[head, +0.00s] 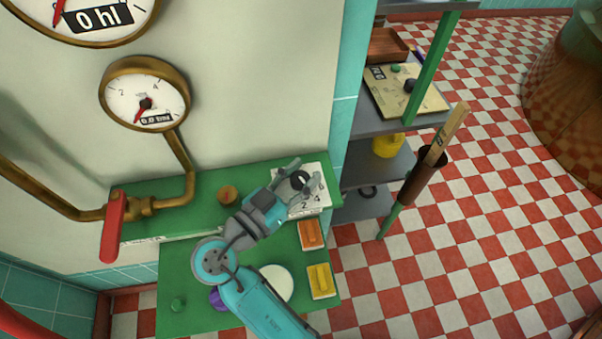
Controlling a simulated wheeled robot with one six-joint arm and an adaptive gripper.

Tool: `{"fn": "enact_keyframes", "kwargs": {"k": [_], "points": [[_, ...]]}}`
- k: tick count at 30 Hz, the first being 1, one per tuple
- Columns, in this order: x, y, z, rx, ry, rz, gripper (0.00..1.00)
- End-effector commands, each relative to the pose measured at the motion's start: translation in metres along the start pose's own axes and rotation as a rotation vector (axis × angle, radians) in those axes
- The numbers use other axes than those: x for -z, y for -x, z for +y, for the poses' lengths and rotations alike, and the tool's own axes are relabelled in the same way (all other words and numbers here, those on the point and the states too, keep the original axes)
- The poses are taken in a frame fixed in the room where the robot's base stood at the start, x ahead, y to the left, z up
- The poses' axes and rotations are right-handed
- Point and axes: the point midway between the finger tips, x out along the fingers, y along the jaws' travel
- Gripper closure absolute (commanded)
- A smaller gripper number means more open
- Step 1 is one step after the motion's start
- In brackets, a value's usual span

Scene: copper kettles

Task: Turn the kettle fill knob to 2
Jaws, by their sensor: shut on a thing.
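The fill knob (299,181) is a dark round knob on a white dial plate (318,203) at the right end of the green shelf. The printed numbers 2, 4 and 6 show beside it. My gripper (303,176) reaches in from the lower left and is shut on the knob, one finger on each side. The fingers and gripper body hide part of the plate and any pointer mark, so I cannot tell which number the knob points to.
A small brown knob (227,194) stands on the shelf left of my gripper. A red-handled valve (114,225) and brass pipe are at left. The round gauge (145,94) above reads about zero. Orange (311,235) and yellow (321,280) switches sit below right.

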Motion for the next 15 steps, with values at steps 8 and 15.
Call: {"fn": "enact_keyframes", "kwargs": {"k": [8,15], "points": [[-0.002,-0.0003,0.0002,0.0,0.004,-0.003,0.33],[-0.0011,0.0008,0.0,0.001,0.002,-0.002,0.33]]}}
